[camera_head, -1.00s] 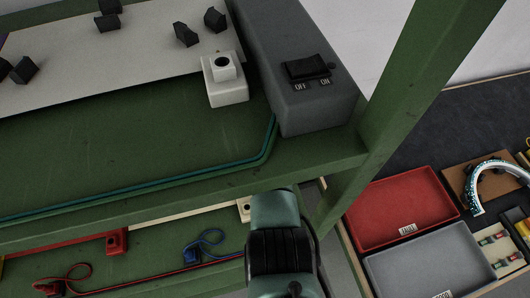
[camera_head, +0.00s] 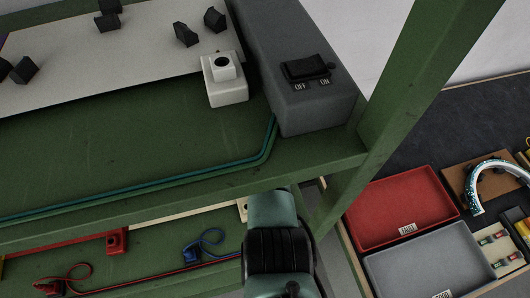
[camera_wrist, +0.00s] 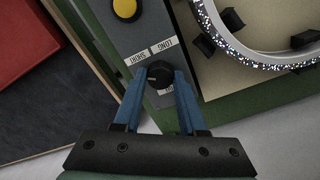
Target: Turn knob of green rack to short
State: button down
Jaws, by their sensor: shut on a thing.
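In the wrist view, my gripper (camera_wrist: 160,82) has its two blue fingers closed on the sides of a black round knob (camera_wrist: 160,70). The knob sits on a grey panel (camera_wrist: 137,30) of the green rack. Two white labels stand beside it: SHORT (camera_wrist: 138,57) on the left and LONG (camera_wrist: 163,46) on the right, both turned in the picture. A faint light mark shows on the knob, but I cannot tell for sure where it points. In the head view the green rack (camera_head: 130,150) shows, while the knob and my fingers are hidden.
A yellow button (camera_wrist: 124,8) is on the same panel. A glittery ring (camera_wrist: 225,45) lies beside it among black blocks. In the head view, a grey OFF/ON switch box (camera_head: 312,108), a white button box (camera_head: 226,90), a red tray (camera_head: 380,232) and a grey tray (camera_head: 415,285) show.

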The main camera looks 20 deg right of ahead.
jog(key=shift+c, duration=2.3)
grip_release()
jog(key=shift+r+b, duration=0.35)
jog(key=shift+r, duration=3.5)
